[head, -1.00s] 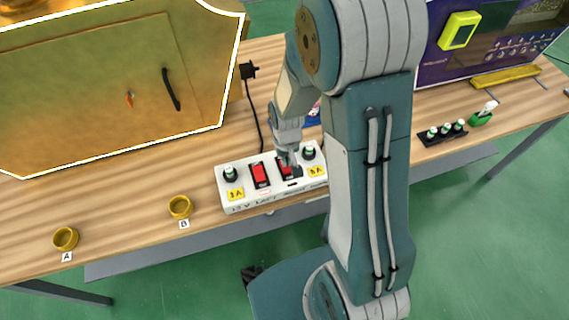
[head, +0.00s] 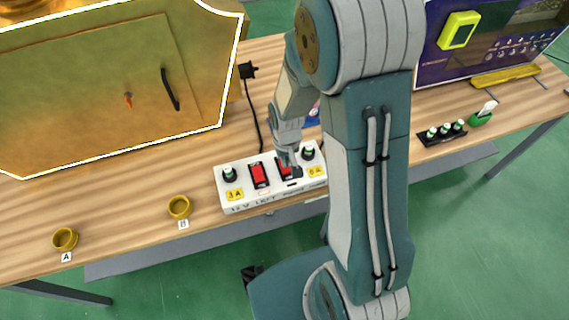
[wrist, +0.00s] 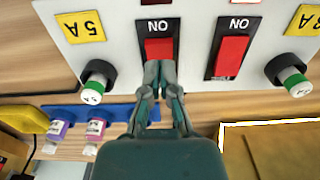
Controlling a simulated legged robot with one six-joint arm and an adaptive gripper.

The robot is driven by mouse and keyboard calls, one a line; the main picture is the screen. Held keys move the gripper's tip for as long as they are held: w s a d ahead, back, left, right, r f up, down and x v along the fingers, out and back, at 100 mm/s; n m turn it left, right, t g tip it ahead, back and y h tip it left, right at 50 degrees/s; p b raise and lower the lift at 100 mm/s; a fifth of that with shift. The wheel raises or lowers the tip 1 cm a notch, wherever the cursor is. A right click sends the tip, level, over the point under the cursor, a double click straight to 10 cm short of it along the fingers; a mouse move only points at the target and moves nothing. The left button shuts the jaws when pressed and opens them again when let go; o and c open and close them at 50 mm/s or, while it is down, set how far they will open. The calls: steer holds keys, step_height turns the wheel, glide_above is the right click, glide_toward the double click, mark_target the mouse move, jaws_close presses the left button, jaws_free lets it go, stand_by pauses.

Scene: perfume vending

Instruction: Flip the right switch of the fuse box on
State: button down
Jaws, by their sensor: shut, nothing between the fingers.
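The white fuse box (head: 222,192) lies on the wooden table in the head view. Its left switch (head: 259,174) and right switch (head: 284,171) are red rockers in black frames. The wrist view sees the box (wrist: 112,35) from the opposite side, so the right switch (wrist: 159,47) is at the left there and the left switch (wrist: 231,57) at the right. My gripper (wrist: 158,70) is shut and empty, its fingertips at the lower edge of the right switch, covering part of it. Whether they press it I cannot tell. In the head view my gripper (head: 292,170) partly hides that switch.
Green-capped fuse holders (head: 229,174) (head: 308,153) flank the switches. A black cable (head: 258,115) runs behind the box. A large golden cabinet (head: 90,95) stands at left, with brass cups (head: 66,238) (head: 179,207) in front. A small rack (head: 442,136) with bottles is at right.

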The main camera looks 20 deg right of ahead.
mark_target(286, 169)
steer(key=shift+f, duration=1.2)
stand_by(0.7)
steer(key=shift+r, duration=3.5)
steer(key=s+r+t, duration=0.2)
steer(key=s+r, duration=0.5)
steer(key=r, duration=0.4)
steer(key=s+r+t, duration=0.3)
steer(key=s+r, duration=0.4)
steer(key=r, duration=0.5)
steer(key=shift+r+t, duration=0.2)
steer(key=shift+t, duration=0.1)
steer(key=shift+d, duration=0.1)
